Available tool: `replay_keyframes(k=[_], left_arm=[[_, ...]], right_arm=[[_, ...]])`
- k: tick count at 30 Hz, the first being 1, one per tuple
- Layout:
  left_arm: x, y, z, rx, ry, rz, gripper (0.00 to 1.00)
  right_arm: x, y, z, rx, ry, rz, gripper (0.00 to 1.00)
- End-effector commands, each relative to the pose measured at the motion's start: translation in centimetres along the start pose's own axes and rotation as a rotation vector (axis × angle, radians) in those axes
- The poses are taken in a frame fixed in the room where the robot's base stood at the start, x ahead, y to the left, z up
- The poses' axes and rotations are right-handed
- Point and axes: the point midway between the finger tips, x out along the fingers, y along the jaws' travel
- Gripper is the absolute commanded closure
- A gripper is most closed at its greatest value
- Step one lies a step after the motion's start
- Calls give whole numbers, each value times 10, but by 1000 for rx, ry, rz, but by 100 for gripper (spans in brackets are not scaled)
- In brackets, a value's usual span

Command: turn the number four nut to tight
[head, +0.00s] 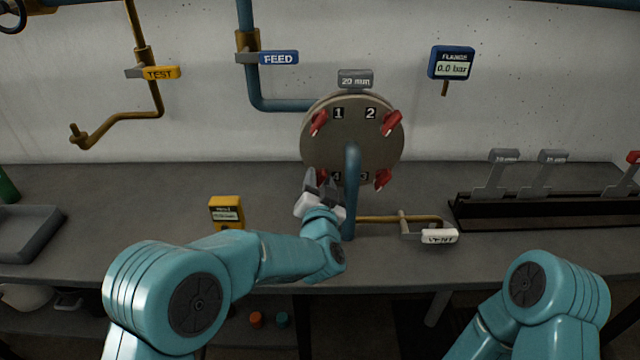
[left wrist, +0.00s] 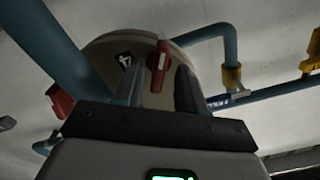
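The round grey-brown flange (head: 352,130) carries red winged nuts beside the labels 1, 2, 3 and 4. The number four nut (head: 322,175) is at its lower left, partly hidden by my left gripper (head: 321,186). In the left wrist view the number four nut (left wrist: 158,66) shows red with a pale stripe, close to the 4 label (left wrist: 124,59). My left gripper (left wrist: 158,88) is open, one finger on each side of the nut's line, with gaps visible on both sides. Whether the fingertips reach around the nut is unclear. My right gripper is out of view.
A blue pipe (head: 352,190) rises in front of the flange, just right of my left gripper. A gauge (head: 451,63) reads 0.0 bar. A yellow meter (head: 226,212) stands on the bench. A brass pipe with a white tag (head: 440,236) and a wrench rack (head: 545,212) are at right.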

Motion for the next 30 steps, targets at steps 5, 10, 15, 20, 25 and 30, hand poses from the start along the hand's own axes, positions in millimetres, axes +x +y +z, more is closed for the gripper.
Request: replay_keyframes(k=[5,10,15,20,25,30], left_arm=[[0,1,2,-1,-4,3,61],[-5,2,2,-1,-5,6,61],[-31,3,3,0,-5,7,61],[-74,3,2,-1,-2,8,61],[-118,3,2,0,-3,7,61],[-149,2,1,0,-2,6,61]], right_arm=[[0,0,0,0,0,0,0],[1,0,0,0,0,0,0],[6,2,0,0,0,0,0],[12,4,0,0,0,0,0],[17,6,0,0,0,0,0],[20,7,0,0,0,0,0]])
